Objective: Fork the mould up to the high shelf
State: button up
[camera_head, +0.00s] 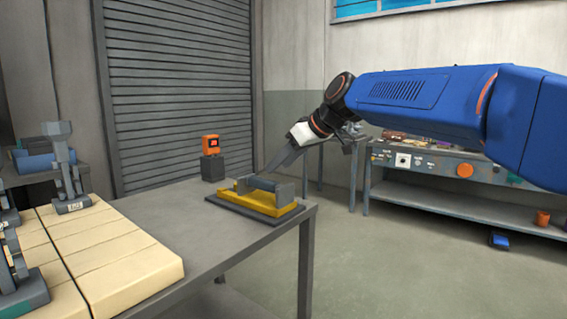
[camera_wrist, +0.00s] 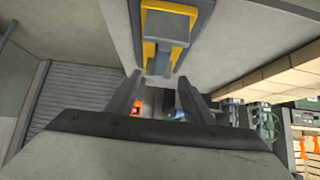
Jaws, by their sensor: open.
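A grey bar or handle (camera_head: 255,184) lies across the cradle between grey end blocks. In the wrist view my gripper (camera_wrist: 159,80) has two dark fingers spread apart with nothing between them. The yellow cradle (camera_wrist: 150,22) and its grey bar (camera_wrist: 160,60) lie just beyond the tips. Grey upright metal pieces (camera_head: 66,168) with tags stand on cream slabs at the left. I cannot tell which piece is the mould; no high shelf is clear.
The grey table (camera_head: 165,215) is bare between the cradle and the cream slabs (camera_head: 125,265). A small orange device (camera_head: 210,145) on a dark block stands behind the cradle. A workbench (camera_head: 440,165) with tools stands at the back right. The floor between is open.

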aim_at(263, 179)
jog(key=shift+x, duration=5.15)
jog(key=shift+a, duration=0.1)
grip_shut()
jog(key=shift+r, duration=0.15)
jog(key=shift+r, duration=3.85)
